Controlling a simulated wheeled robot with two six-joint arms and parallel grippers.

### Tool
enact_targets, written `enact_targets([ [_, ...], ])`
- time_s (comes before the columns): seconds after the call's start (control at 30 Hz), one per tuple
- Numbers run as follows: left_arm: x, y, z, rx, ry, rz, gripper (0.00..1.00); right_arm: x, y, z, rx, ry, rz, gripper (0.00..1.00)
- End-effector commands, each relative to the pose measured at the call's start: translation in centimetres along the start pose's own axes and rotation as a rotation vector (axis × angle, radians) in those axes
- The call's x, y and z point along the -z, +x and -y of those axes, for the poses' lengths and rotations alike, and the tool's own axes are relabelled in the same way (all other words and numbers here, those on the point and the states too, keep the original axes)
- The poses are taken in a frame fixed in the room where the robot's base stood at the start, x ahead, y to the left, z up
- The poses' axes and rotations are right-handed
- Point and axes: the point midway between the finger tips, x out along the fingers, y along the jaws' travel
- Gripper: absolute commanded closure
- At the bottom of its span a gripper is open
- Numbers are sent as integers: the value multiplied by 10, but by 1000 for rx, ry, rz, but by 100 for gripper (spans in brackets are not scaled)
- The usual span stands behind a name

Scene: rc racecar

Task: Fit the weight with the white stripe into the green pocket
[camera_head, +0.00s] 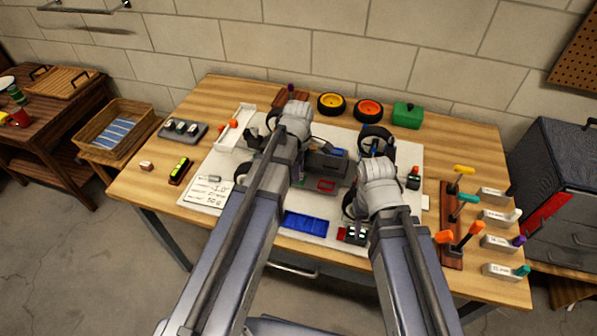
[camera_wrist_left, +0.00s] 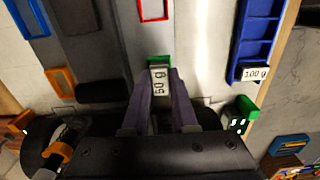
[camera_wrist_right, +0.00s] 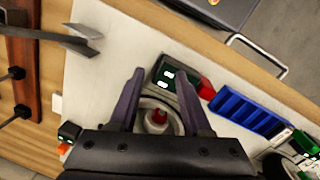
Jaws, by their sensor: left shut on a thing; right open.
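My left gripper (camera_head: 298,180) is over the near left part of the grey car chassis (camera_head: 328,163). In the left wrist view it is shut on a small weight (camera_wrist_left: 159,80) with a white face marked 50 g; no separate stripe can be made out. A green pocket edge (camera_wrist_left: 159,59) shows just beyond the weight. I cannot tell whether the weight is in the pocket or above it. My right gripper (camera_wrist_right: 160,82) is open and empty, above a car wheel with a red hub nut (camera_wrist_right: 158,116).
A red pocket (camera_wrist_left: 152,9), an orange pocket (camera_wrist_left: 62,88) and a blue pocket (camera_wrist_left: 30,14) surround the area. A blue tray (camera_head: 305,224) holds a 100 g weight (camera_wrist_left: 255,74). A dark block (camera_wrist_right: 165,77) lies near the right gripper. Tools stand at right.

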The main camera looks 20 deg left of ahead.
Motion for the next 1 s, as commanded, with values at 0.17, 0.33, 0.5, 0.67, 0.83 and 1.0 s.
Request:
enact_targets([
  [0.17,0,2,1,2,0,0,64,-1,2,0,-2,0,2,50],
  [0.33,0,2,0,1,0,0,44,-1,2,0,-2,0,2,50],
  [0.5,0,2,-1,-2,0,0,44,-2,2,0,-2,0,3,50],
  [0.67,0,2,-2,-4,0,0,44,-2,2,0,-2,0,4,50],
  [0.83,0,0,-2,-4,0,0,44,-2,0,0,-2,0,5,50],
  [1.0,0,-10,-2,-2,0,0,44,-3,-10,-1,-2,0,4,50],
])
